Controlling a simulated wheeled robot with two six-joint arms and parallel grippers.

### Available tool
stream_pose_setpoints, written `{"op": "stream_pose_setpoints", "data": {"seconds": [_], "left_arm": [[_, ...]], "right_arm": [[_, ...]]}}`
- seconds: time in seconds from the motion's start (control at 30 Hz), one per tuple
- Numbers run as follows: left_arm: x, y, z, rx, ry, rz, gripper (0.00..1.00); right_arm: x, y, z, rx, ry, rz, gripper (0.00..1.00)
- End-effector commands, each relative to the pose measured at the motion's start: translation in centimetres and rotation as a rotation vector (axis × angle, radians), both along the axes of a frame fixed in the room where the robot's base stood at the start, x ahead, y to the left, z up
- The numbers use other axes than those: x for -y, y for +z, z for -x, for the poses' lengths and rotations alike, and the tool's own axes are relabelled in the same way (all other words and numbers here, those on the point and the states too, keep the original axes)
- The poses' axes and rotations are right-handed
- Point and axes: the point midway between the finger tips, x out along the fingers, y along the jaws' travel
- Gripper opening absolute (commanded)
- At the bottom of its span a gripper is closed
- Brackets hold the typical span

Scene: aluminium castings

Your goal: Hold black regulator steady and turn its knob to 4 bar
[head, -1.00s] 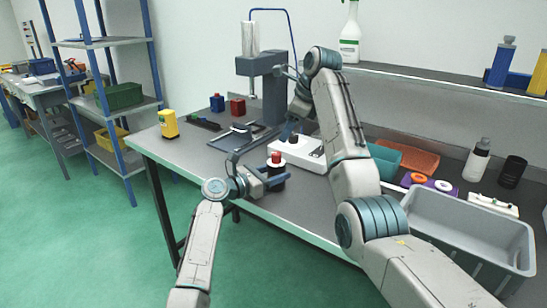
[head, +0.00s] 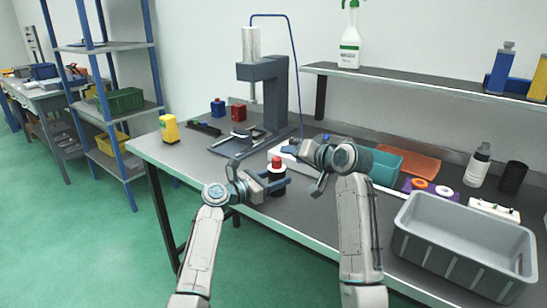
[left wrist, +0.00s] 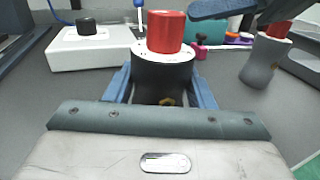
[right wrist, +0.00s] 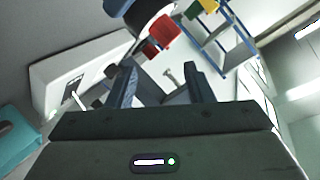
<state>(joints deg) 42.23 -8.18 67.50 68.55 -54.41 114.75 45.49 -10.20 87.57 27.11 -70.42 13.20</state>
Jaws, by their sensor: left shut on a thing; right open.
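The black regulator (head: 277,176) with its red knob (head: 276,162) stands upright near the bench's front edge. My left gripper (head: 268,183) is shut around its body; the left wrist view shows the black body (left wrist: 162,78) between the two blue fingers, with a white dial ring (left wrist: 150,53) under the red knob (left wrist: 166,32). The scale marks are too small to read. My right gripper (head: 303,168) is open and empty, to the right of the knob and apart from it. In the right wrist view the red knob (right wrist: 162,32) lies ahead of the open fingers (right wrist: 157,80).
A white box with a black knob (left wrist: 95,45) lies behind the regulator. A press stand (head: 272,95) is at the back. A grey bin (head: 465,240) and teal tray (head: 385,168) are to the right. A grey red-topped object (left wrist: 262,62) is partly hidden by a blue finger.

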Motion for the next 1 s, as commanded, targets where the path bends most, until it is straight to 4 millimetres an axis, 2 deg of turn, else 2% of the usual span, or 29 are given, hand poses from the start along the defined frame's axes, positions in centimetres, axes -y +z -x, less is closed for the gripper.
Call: {"op": "stream_pose_setpoints", "data": {"seconds": [0.13, 0.3, 0.6, 0.77, 1.0], "left_arm": [[0.0, 0.0, 0.0, 0.0, 0.0, 0.0, 0.18], [0.0, 0.0, 0.0, 0.0, 0.0, 0.0, 0.18], [0.0, 0.0, 0.0, 0.0, 0.0, 0.0, 0.18], [0.0, 0.0, 0.0, 0.0, 0.0, 0.0, 0.18], [0.0, 0.0, 0.0, 0.0, 0.0, 0.0, 0.18]], "right_arm": [[0.9, -0.3, 1.8, 0.24, 0.039, 0.143, 0.47], [0.5, -1.7, 4.0, 0.458, 0.079, 0.256, 0.47], [0.6, -2.4, 6.1, 0.656, 0.079, 0.375, 0.47], [0.0, -2.4, 5.3, 0.67, 0.078, 0.384, 0.47], [-2.7, -2.3, 1.5, 0.669, 0.078, 0.384, 0.47]]}}
